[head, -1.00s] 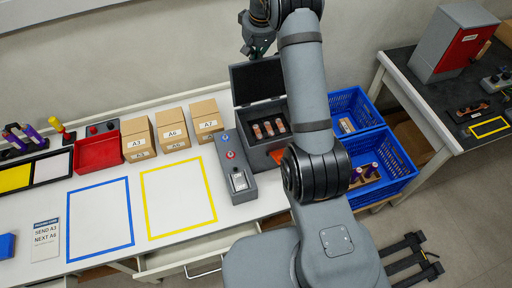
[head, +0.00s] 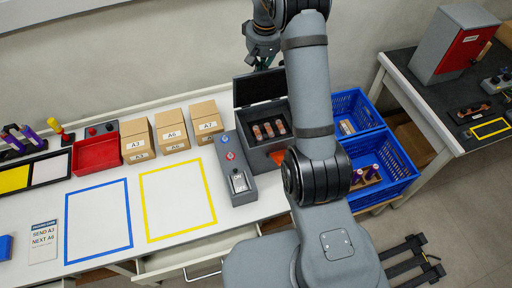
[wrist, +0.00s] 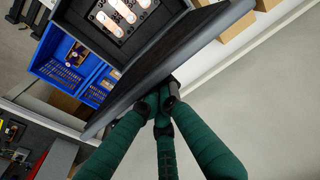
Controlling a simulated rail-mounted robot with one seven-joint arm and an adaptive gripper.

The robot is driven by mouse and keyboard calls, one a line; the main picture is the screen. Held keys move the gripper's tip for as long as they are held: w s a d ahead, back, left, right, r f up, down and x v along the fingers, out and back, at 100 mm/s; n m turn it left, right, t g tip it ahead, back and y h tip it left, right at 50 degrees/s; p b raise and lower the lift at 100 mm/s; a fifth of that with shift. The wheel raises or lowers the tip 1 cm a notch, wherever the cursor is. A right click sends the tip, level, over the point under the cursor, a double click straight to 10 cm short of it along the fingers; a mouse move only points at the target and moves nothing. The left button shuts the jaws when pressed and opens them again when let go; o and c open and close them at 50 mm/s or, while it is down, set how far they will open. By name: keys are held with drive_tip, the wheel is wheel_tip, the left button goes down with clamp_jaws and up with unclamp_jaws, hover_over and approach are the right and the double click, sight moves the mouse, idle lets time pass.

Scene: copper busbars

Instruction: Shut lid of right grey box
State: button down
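The grey box (head: 257,147) stands near the right end of the white table, with copper pieces on a dark insert inside. Its dark lid (head: 259,89) is raised at the back, open. My gripper (head: 262,64) is behind the lid near its top edge in the head view. In the wrist view, the lid (wrist: 165,62) crosses the picture as a dark slab. The green fingers of my gripper (wrist: 160,98) meet close together at the lid's outer side, with nothing seen between them. The tips are partly hidden, and I cannot tell whether they touch the lid.
Blue crates (head: 392,160) stand right of the box. A grey switch panel (head: 233,165) and cardboard boxes (head: 173,138) are to its left. A red tray (head: 97,153) lies further left. My arm hides part of the box's right side.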

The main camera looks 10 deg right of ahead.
drive_tip(key=shift+s+f+g, duration=0.4)
drive_tip(key=shift+s+f, duration=0.2)
drive_tip(key=shift+s, duration=0.15)
drive_tip(key=shift+s+d+f+g, duration=0.1)
drive_tip(key=shift+s+f+g, duration=0.05)
drive_tip(key=shift+s, duration=0.6)
drive_tip(key=shift+s+d+f+g, duration=0.1)
drive_tip(key=shift+s+f+g, duration=0.05)
drive_tip(key=shift+s, duration=0.6)
drive_tip(key=shift+f+b, duration=0.1)
drive_tip(key=shift+b, duration=0.2)
